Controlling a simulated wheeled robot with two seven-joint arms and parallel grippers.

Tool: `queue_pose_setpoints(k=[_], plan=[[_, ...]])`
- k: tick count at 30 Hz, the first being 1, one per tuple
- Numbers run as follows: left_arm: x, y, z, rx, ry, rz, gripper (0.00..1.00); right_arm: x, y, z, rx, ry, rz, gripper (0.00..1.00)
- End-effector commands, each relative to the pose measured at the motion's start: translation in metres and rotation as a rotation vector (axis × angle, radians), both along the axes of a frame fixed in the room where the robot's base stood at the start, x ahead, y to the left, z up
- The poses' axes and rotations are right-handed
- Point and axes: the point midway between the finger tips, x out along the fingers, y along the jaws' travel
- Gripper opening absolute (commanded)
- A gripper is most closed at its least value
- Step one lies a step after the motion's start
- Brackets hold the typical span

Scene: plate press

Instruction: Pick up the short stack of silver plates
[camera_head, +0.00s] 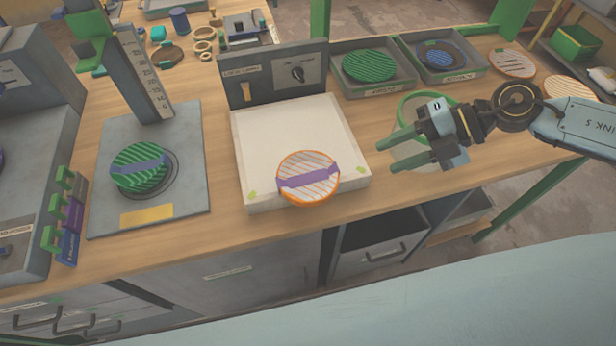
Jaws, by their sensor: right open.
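No stack is plainly silver. A low round stack, pale with orange stripes and a purple band (308,170), rests over the front edge of the white pad (262,135). A greyish round plate with an orange rim (513,63) lies at the back right, and a pale orange-striped one (572,88) lies to its right, partly behind my arm. My right gripper (387,154) is open and empty, fingers pointing left, just right of the pad and apart from the banded stack. My left gripper is not in view.
A green banded stack (130,177) sits on a grey plate beside an upright scale (143,75). Grey trays hold a green disc (369,65) and a blue disc (439,54). A green-rimmed round item (409,101) is partly behind my right gripper. A control box (274,75) stands behind the pad.

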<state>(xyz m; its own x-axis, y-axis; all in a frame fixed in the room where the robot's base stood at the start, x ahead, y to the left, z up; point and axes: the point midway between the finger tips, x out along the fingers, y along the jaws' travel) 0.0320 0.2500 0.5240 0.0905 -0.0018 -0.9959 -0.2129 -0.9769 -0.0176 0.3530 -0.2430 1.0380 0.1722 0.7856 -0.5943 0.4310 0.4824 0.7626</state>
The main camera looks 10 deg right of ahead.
Motion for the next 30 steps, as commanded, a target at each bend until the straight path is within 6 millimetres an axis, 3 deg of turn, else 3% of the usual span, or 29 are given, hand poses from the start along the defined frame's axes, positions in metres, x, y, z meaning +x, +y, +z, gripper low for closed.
queue_pose_setpoints(k=[3, 12, 20, 30], plan=[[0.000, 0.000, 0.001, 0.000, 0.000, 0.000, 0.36, -0.002, 0.000, -0.008, -0.029, 0.015, 0.013, 0.42], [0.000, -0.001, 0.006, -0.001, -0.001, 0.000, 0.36, 0.007, 0.042, -0.041, -0.027, 0.015, 0.015, 0.42], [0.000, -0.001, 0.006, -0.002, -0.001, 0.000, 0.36, 0.011, 0.058, -0.056, -0.028, 0.013, 0.013, 0.42], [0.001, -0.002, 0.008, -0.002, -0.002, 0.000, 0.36, 0.020, 0.086, -0.090, -0.028, 0.013, 0.014, 0.42]])
